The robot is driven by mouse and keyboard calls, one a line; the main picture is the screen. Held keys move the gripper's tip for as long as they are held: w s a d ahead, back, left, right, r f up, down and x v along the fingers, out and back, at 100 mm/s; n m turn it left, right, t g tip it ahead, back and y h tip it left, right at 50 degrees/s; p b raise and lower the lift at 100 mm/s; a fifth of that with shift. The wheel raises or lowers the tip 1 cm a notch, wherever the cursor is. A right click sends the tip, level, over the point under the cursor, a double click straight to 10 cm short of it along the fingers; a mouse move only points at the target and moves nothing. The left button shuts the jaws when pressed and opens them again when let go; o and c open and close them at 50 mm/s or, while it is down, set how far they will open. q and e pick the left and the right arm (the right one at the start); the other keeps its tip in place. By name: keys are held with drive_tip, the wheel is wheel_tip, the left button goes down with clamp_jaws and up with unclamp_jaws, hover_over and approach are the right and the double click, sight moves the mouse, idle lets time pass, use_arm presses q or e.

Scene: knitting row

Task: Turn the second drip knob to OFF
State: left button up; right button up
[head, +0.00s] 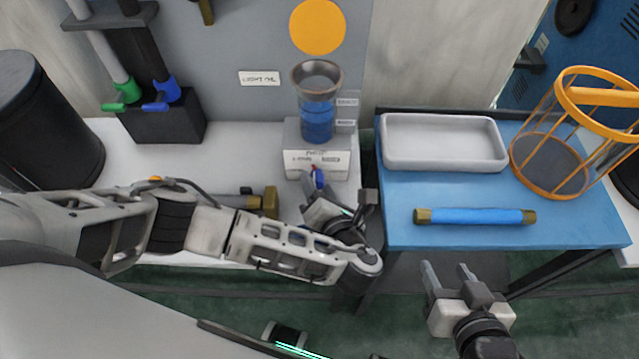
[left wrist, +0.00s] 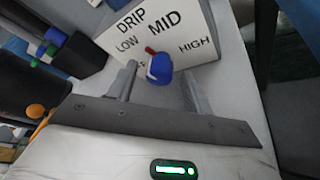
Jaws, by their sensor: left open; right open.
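A white box labelled DRIP (head: 300,165) stands on the white bench under a cup of blue liquid (head: 317,118). The box also shows in the left wrist view (left wrist: 205,20), with LOW, MID and HIGH marks and one mark partly hidden. Its blue knob (left wrist: 160,68) has a red pointer, which sits toward the upper left, between LOW and MID. The knob also shows in the head view (head: 319,178). My left gripper (left wrist: 160,76) is open, with a finger on each side of the knob; contact cannot be told. My right gripper (head: 445,267) is open and empty.
A blue table (head: 400,232) at right holds a white tray (head: 445,165), a blue tube (head: 475,216) and an orange basket (head: 566,120). Green (head: 128,91) and blue (head: 168,92) handles stand at left, beside a black cylinder (head: 45,120). A brass-ended rod (head: 270,202) lies behind my left arm.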

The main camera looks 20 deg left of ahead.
use_arm(q)
drive_tip(key=shift+w+a, duration=0.1)
drive_tip(key=shift+w, duration=0.05)
drive_tip(key=c, duration=1)
drive_tip(key=shift+o, duration=0.2)
